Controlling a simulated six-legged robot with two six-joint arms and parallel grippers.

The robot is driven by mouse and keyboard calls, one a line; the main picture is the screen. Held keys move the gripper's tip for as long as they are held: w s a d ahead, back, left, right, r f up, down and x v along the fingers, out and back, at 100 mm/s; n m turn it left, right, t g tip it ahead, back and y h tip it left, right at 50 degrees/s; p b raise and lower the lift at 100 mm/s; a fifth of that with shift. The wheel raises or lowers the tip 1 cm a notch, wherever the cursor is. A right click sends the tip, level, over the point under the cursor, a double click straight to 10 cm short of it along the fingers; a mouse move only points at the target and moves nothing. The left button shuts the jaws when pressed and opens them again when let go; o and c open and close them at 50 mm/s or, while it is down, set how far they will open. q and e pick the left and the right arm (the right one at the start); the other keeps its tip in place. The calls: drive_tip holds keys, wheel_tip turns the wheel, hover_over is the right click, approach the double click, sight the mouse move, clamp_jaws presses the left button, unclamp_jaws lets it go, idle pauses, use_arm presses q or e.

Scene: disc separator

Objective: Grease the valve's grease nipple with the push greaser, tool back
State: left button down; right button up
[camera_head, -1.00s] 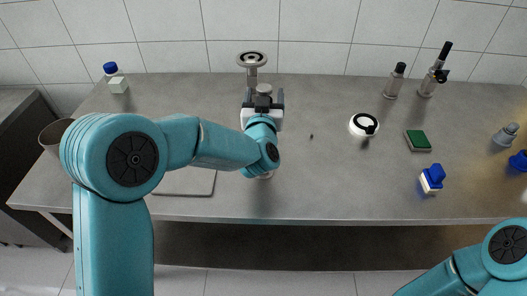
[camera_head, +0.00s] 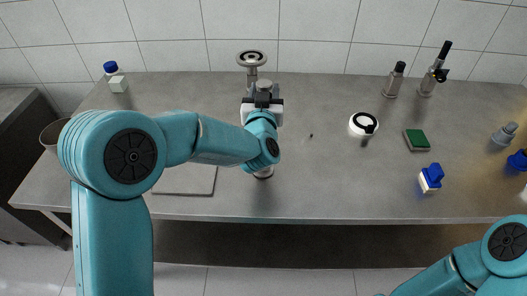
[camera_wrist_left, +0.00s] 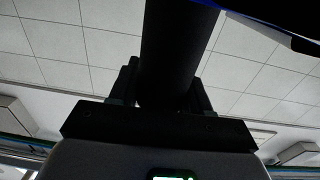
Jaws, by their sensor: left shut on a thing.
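My left gripper (camera_head: 263,102) is beside the valve in the head view, with my forearm covering much of the area in front. In the left wrist view its fingers (camera_wrist_left: 163,92) are closed on a thick dark cylinder (camera_wrist_left: 176,48), which I take to be the push greaser. A short grey end of the greaser (camera_head: 264,86) shows above the gripper in the head view. The valve (camera_head: 251,59) stands upright behind it, with a round grey handwheel on top. Its lower body and the grease nipple are hidden or too small to make out. My right gripper is out of view.
A white ring-shaped item (camera_head: 363,124), a green-topped sponge (camera_head: 416,140) and a blue-and-white item (camera_head: 431,178) lie on the right of the bench (camera_head: 320,190). A flat grey plate (camera_head: 185,180) lies front left.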

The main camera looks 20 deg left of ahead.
sight(265, 79)
use_arm(q)
drive_tip(key=shift+r+p, duration=1.7)
drive_tip(key=shift+r, duration=1.25)
drive_tip(key=shift+f, duration=0.1)
